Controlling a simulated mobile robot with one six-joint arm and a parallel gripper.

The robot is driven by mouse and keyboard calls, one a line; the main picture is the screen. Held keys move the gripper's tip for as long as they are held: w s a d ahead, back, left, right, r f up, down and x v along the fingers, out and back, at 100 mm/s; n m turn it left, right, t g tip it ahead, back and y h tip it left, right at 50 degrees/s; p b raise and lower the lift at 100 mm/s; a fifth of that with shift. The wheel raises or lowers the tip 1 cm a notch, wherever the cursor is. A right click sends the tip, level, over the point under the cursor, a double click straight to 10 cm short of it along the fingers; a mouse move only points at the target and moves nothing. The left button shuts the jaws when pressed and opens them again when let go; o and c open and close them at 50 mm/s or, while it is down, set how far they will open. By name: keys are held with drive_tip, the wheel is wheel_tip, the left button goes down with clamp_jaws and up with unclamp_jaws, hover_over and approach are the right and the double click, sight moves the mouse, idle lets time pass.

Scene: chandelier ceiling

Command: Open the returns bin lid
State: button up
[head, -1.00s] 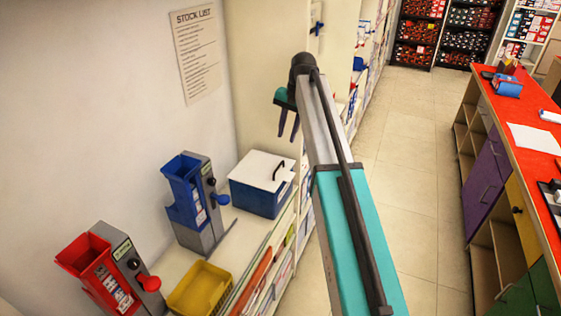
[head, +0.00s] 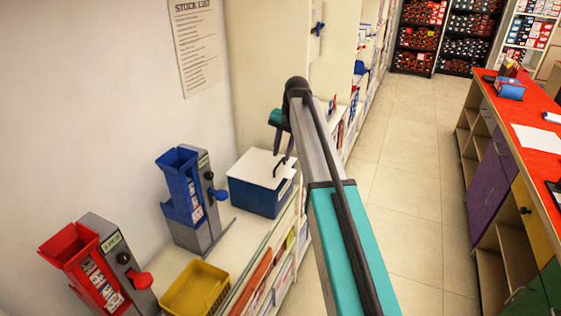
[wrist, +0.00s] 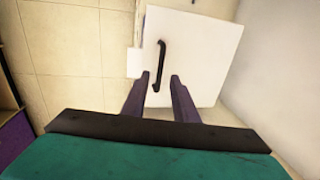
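The returns bin appears to be the blue box (head: 256,196) with a white lid (head: 258,165) on the shelf by the wall. The lid lies shut and carries a black handle (wrist: 161,62). The lid (wrist: 200,45) fills the upper middle of the wrist view. My gripper (head: 282,154) hangs above the lid, fingers pointing down, in front of the handle in the head view. Contact with the handle cannot be told.
A blue dispenser (head: 190,198) and a red dispenser (head: 100,270) stand left of the bin. A yellow basket (head: 196,289) is on the shelf's front. A red-topped counter (head: 535,145) stands at the right, with clear tiled floor (head: 410,190) between.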

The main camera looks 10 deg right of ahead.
drive_tip(key=shift+w+a+f+b, duration=0.15)
drive_tip(key=shift+f+b, duration=0.35)
drive_tip(key=shift+f, duration=0.7)
clamp_jaws()
drive_tip(key=shift+a, duration=0.1)
idle(0.5)
drive_tip(key=shift+a, duration=0.15)
drive_tip(key=shift+r, duration=0.2)
